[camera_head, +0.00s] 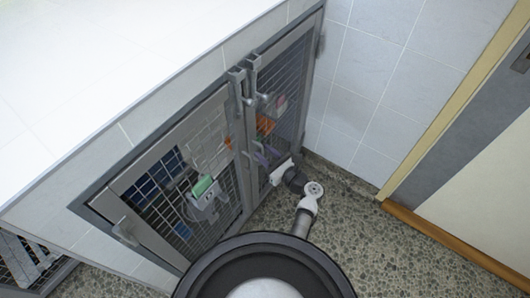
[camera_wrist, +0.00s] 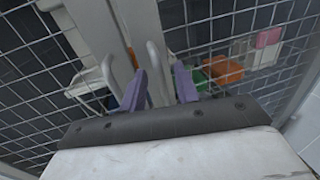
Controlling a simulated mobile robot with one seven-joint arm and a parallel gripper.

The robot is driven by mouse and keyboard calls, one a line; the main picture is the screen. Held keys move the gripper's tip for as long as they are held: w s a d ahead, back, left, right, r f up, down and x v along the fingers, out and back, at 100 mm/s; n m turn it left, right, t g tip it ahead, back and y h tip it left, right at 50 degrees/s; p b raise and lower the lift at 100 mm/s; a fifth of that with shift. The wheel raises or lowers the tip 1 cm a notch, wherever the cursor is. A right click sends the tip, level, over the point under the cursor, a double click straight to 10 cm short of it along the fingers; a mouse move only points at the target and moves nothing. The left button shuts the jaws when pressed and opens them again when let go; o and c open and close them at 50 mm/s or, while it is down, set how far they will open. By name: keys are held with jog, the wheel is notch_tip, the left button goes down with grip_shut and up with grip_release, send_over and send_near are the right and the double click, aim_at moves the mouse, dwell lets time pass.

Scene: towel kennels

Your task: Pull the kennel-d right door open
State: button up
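The right mesh door (camera_head: 283,90) of the grey-framed kennel is shut, in line with the left mesh door (camera_head: 170,180). No kennel label is readable. The right door's bar handle (camera_wrist: 157,70) stands beside the middle seam. My gripper (camera_wrist: 160,88) has its two purple fingers apart at this seam. The right handle appears between the fingers; whether they touch it is unclear. The left door's handle (camera_wrist: 111,80) lies just outside the left finger. In the head view my gripper (camera_head: 266,154) is low at the right door, and the fingers are small there.
A white holder with a green item (camera_head: 203,187) is at the left door. An orange item (camera_wrist: 222,70) and a pink item (camera_wrist: 269,37) show behind the right mesh. A tiled wall (camera_head: 370,75) stands close on the right. Speckled floor (camera_head: 365,225) lies clear in front.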

jog(key=shift+w+a, duration=0.15)
jog(key=shift+c, duration=0.2)
grip_shut()
